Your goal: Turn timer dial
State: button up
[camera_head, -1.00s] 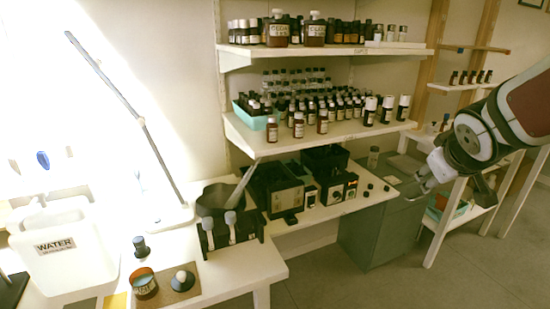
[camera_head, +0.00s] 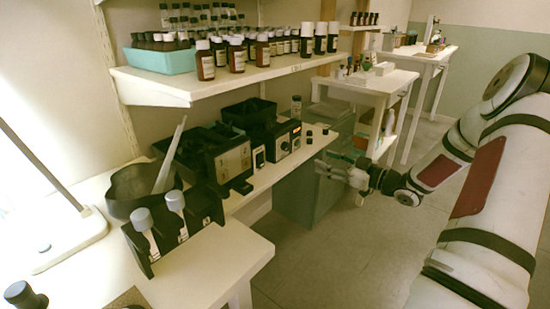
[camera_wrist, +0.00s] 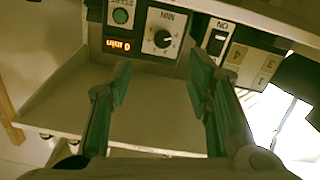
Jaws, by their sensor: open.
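The timer's round dark dial (camera_wrist: 162,39) with a light pointer shows in the wrist view on a pale panel, under a MIN label. Beside it are a lit orange display (camera_wrist: 117,45) that appears to read 0 min and a green button (camera_wrist: 121,15). In the head view the timer (camera_head: 286,140) is a black box on the lower shelf. My gripper (camera_wrist: 162,68) is open and empty, its two green-padded fingers apart on either side below the dial in the picture. In the head view my gripper (camera_head: 325,168) is in front of the shelf, at the timer's right.
A second black box (camera_head: 232,160) stands left of the timer. A dark pot (camera_head: 140,188) and a black rack (camera_head: 172,232) are nearer. Bottles line the white shelf (camera_head: 170,88) above. A grey cabinet (camera_head: 305,195) is below; the floor at right is open.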

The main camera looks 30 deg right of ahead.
aim_at(288, 148)
jog(key=b+x, duration=0.3)
jog(key=x, duration=1)
jog(key=shift+w+a+b, duration=0.25)
jog(key=shift+a+b, duration=0.05)
jog(key=shift+b, duration=0.05)
jog(key=shift+c, duration=0.5)
grip_shut()
